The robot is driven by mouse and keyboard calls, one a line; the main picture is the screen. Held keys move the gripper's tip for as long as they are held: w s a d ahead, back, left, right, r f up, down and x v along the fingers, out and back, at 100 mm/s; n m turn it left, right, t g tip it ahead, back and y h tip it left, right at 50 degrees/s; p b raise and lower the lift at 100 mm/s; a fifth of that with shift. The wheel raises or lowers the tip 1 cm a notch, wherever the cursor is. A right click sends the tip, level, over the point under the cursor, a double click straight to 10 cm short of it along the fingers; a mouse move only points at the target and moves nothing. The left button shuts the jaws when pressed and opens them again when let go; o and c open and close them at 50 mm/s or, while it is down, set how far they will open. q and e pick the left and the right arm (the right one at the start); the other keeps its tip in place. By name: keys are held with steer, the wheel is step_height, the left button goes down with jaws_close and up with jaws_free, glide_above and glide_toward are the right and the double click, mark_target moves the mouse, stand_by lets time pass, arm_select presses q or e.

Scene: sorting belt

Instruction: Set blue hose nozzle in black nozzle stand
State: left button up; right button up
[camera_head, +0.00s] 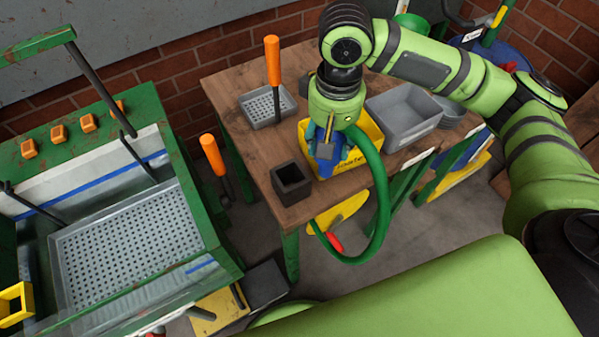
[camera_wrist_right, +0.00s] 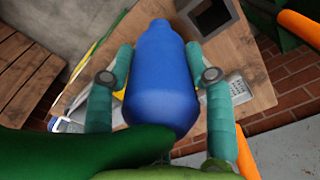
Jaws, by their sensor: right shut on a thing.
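The blue hose nozzle (camera_head: 327,153) is held by my right gripper (camera_head: 325,146) above the right front part of the wooden table. In the right wrist view, the nozzle (camera_wrist_right: 161,75) lies between the two teal fingers of the gripper (camera_wrist_right: 159,62), its narrow end pointing away. A green hose (camera_head: 382,190) runs from the nozzle's base and loops below the table edge. The black nozzle stand (camera_head: 291,184), a square open-topped block, stands at the table's front corner, left of the nozzle and apart from it. It also shows in the right wrist view (camera_wrist_right: 207,17). My left gripper is out of view.
A yellow bin (camera_head: 366,137) sits behind and below the nozzle. A grey bin (camera_head: 405,117) is to its right. A perforated tray (camera_head: 266,107) and an orange-handled tool (camera_head: 272,62) are behind the stand. The green sorting machine (camera_head: 165,135) stands left of the table.

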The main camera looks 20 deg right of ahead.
mark_target(319, 129)
steer(key=a+r+p, duration=0.1)
steer(key=p, duration=0.1)
steer(key=a+r+n+p, duration=0.1)
steer(key=r, duration=0.1)
steer(key=shift+w+p, duration=0.4)
arm_select(q)
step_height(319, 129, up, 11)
steer(key=p, duration=0.7)
arm_select(e)
steer(key=w+a+r+n, duration=0.1)
steer(key=a+r+n, duration=0.2)
steer(key=a+r, duration=0.1)
arm_select(q)
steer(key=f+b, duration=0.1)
steer(key=b, duration=0.1)
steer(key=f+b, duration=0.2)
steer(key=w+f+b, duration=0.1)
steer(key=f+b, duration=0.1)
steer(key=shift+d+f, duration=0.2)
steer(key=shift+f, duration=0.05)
arm_select(e)
steer(key=f, duration=0.3)
steer(key=a+f, duration=0.1)
steer(key=f, duration=0.1)
steer(key=shift+w+f, duration=0.2)
steer(key=shift+w, duration=0.1)
arm_select(q)
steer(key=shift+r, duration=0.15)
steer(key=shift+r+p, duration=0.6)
steer(key=shift+p, duration=0.05)
